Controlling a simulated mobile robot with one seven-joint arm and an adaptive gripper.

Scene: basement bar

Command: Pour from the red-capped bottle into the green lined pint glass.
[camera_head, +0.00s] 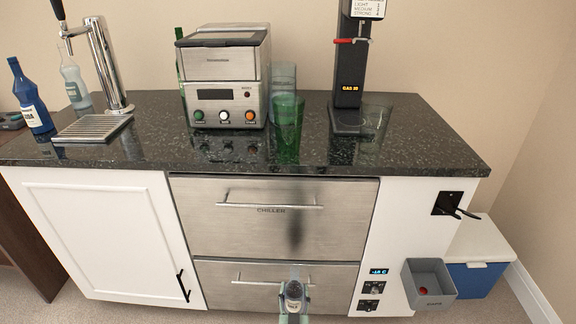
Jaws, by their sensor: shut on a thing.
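My gripper (293,303) is at the bottom centre, in front of the lower drawer. It is shut on a small bottle (293,289) with a dark upper part and a pale label. The bottle looks roughly upright; I cannot make out a red cap on it. A green see-through pint glass (288,130) stands on the dark counter, right of the steel machine, above and beyond my gripper. Lines on the glass are too small to tell. A small red thing (422,291) lies in the grey caps bin (432,301) at lower right.
On the counter (235,160) stand a steel machine (222,80), a tall clear glass (284,80) behind the green one, a black dispenser (350,70) with a clear glass (375,122), a tap (105,65), a drip tray (92,128), a blue bottle (32,100) and a pale bottle (72,80).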

